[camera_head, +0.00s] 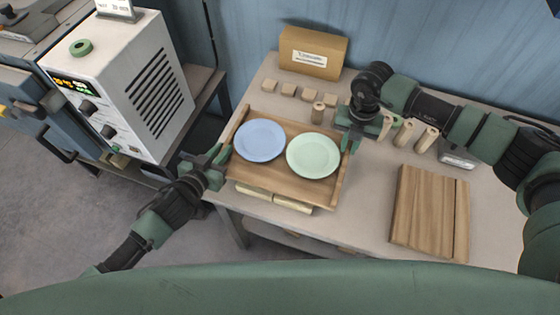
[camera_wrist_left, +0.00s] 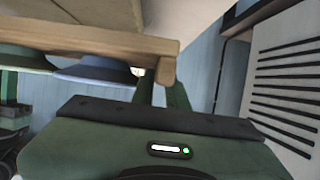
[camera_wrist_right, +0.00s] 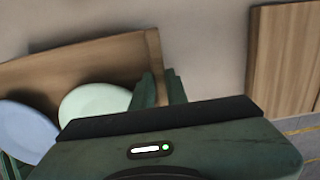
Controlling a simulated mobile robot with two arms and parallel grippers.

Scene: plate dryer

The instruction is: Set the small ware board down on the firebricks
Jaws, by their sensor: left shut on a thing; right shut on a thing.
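The small ware board (camera_head: 286,187) is a wooden tray with raised side rails, seen over the left part of the table in the head view. A blue plate (camera_head: 260,141) and a pale green plate (camera_head: 313,156) lie on it side by side. My left gripper (camera_head: 222,156) is shut on the board's left rail, also seen in the left wrist view (camera_wrist_left: 165,72). My right gripper (camera_head: 350,141) is shut on the right rail, also seen in the right wrist view (camera_wrist_right: 160,88). Pale firebricks (camera_head: 292,203) show below the board's near edge; whether the board touches them I cannot tell.
A cardboard box (camera_head: 312,53), several small wooden blocks (camera_head: 289,89) and pegs (camera_head: 403,133) stand at the back. A larger wooden board (camera_head: 424,212) lies at right on the table (camera_head: 366,205). A white control unit (camera_head: 120,80) stands at left.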

